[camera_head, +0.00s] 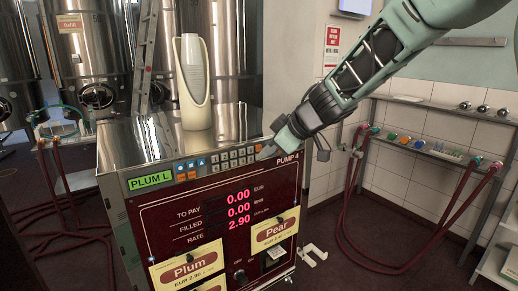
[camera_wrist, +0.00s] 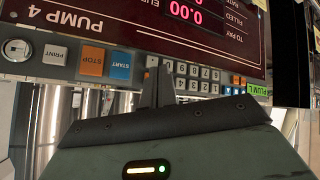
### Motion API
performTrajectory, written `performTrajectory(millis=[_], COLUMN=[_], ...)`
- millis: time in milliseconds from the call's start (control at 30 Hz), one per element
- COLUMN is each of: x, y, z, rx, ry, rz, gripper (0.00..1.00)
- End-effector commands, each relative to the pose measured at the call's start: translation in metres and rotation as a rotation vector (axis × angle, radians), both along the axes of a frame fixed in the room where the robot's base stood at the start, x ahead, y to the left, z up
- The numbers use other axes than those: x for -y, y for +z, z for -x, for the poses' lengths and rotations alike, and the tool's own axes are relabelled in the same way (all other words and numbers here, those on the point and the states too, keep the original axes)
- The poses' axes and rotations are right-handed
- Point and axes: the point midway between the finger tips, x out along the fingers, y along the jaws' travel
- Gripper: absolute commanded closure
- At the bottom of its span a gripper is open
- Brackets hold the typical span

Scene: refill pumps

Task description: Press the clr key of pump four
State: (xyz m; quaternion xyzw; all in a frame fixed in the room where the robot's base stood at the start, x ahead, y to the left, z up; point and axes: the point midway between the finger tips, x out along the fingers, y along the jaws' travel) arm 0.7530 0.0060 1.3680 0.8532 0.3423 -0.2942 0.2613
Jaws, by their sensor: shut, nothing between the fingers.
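Pump four (camera_head: 150,215) is a dark red and steel cabinet labelled PUMP 4. Its sloped key panel shows a block of white number keys (camera_head: 232,158) and blue and orange keys at the left. In the wrist view the panel appears inverted, with number keys (camera_wrist: 195,78), a blue START key (camera_wrist: 121,66) and an orange STOP key (camera_wrist: 92,61). My gripper (camera_head: 265,153) is shut and empty at the right end of the number keys. In the wrist view its fingertips (camera_wrist: 157,72) lie between START and the number keys. I cannot read a clr label; the fingers hide part of the panel.
A green display (camera_head: 150,181) reads PLUM L; the red readouts (camera_head: 238,208) show 0.00, 0.00 and 2.90. A cream jug (camera_head: 193,82) stands on the pump's top. Steel tanks (camera_head: 95,45) stand behind. Hoses (camera_head: 345,225) hang at the right wall rack.

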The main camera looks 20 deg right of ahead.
Motion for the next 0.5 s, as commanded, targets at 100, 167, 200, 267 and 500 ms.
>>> performTrajectory(millis=[100, 167, 200, 267, 500], x=[0.000, 0.000, 0.001, 0.002, 0.010], y=[0.000, 0.000, 0.000, 0.001, 0.001], z=[0.000, 0.001, 0.003, 0.007, 0.029], rx=[0.000, 0.000, 0.000, 0.000, 0.000], ry=[0.000, -0.001, -0.001, -0.002, -0.002], rz=[0.000, -0.001, -0.001, -0.002, -0.002], gripper=[1.00, 1.00, 1.00, 1.00, 1.00])
